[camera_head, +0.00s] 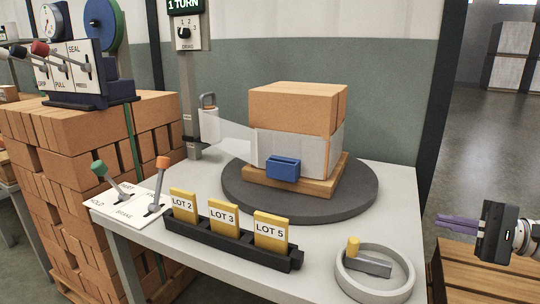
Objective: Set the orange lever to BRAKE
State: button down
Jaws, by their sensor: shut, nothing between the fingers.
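The orange lever (162,163) stands on a white label plate (125,212) at the left front corner of the grey table. Its orange knob is raised and its rod leans slightly toward the back and right. The word BRAKE, small and hard to read, is on the plate's front side; a word behind the rod is partly hidden. A green lever (98,167) stands left of it, leaning back and left, with HOLD at its front. My gripper (441,220) is at the far right, beyond the table's right edge, shut and empty, pointing left, far from the lever.
A rack (228,241) with yellow LOT cards stands just right of the lever. A dark turntable (349,205) carries wrapped bricks. A round tray (403,283) with a yellow-knobbed handle is at the front right. Stacked bricks (70,150) and another lever box (75,100) stand left.

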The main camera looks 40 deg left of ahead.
aim_at(163, 163)
jog(key=k+j, duration=0.1)
jog(key=j, duration=0.55)
jog(key=k+j, duration=0.1)
jog(key=j, duration=0.55)
jog(key=k+j, duration=0.1)
jog(key=j, duration=0.55)
jog(key=k+j, duration=0.1)
jog(key=j, duration=0.55)
